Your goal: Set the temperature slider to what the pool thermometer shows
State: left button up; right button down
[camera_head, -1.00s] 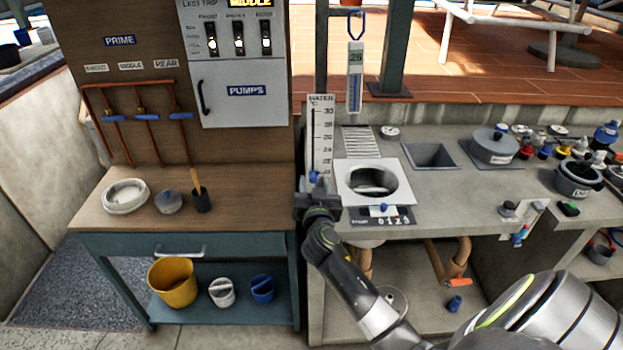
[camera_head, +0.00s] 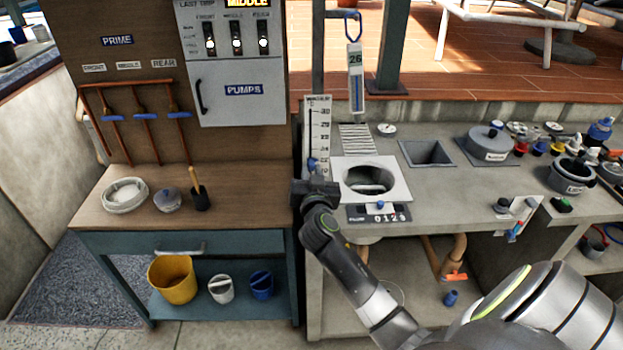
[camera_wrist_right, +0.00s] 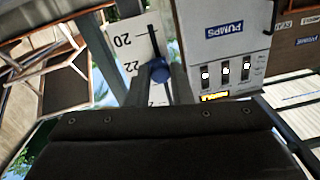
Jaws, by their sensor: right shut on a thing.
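The temperature slider is a white upright scale board (camera_head: 319,128) marked from 30 at the top downward, with a dark slot. Its blue knob (camera_head: 312,163) sits low in the slot. My right gripper (camera_head: 313,172) is shut on the knob; the wrist view shows the blue knob (camera_wrist_right: 161,73) between the two fingers, about level with the 22 mark. The 20 mark also shows there. The pool thermometer (camera_head: 355,80) hangs from a blue loop behind the counter, and its label reads 26. My left gripper is out of view.
Right of the board, the counter holds a square plate (camera_head: 399,187) with a round opening, a counter display (camera_head: 378,215), a sunken basin (camera_head: 410,147) and a lidded grey pot (camera_head: 487,142). A pump cabinet (camera_head: 240,92) stands to the left above a wooden bench (camera_head: 150,218).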

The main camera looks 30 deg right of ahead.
aim_at(310, 139)
notch_tip(310, 139, up, 7)
jog(key=shift+f+p, duration=0.1)
jog(key=shift+p, duration=1.05)
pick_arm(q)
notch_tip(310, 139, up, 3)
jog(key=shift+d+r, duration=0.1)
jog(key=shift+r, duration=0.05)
pick_arm(e)
jog(key=c, duration=1.3)
grip_release()
jog(key=shift+f, duration=0.15)
